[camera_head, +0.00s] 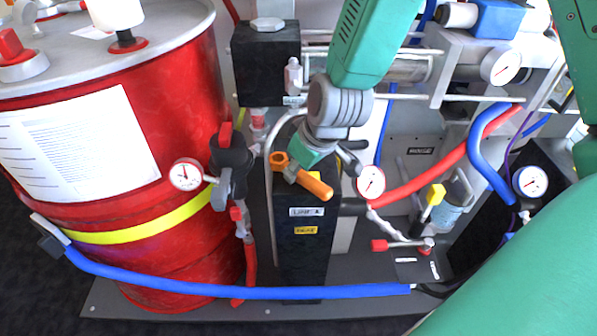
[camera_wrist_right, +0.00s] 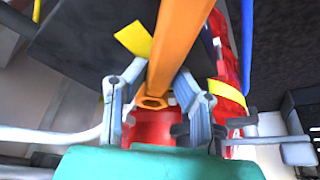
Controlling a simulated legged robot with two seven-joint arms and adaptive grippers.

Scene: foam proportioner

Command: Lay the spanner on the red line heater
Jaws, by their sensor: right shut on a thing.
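The orange spanner (camera_head: 315,185) is in my right gripper (camera_head: 312,168), above the upper part of a tall black box (camera_head: 302,262). This box carries a white and a yellow label and looks like the line heater, but I cannot read the labels surely. The spanner slants, ring end upper left. In the right wrist view the spanner (camera_wrist_right: 182,45) runs between the two grey fingers (camera_wrist_right: 157,100), its hexagonal end near them. The dark box face (camera_wrist_right: 90,35) lies beyond. I cannot tell whether spanner and box touch. My left gripper is not in view.
A red drum (camera_head: 190,90) stands left. A pressure gauge (camera_head: 186,174) is left of the box, another gauge (camera_head: 370,181) right. A blue hose (camera_head: 240,292) crosses in front. A red hose (camera_head: 440,170) runs right. A yellow-handled valve (camera_head: 435,196) stands at right.

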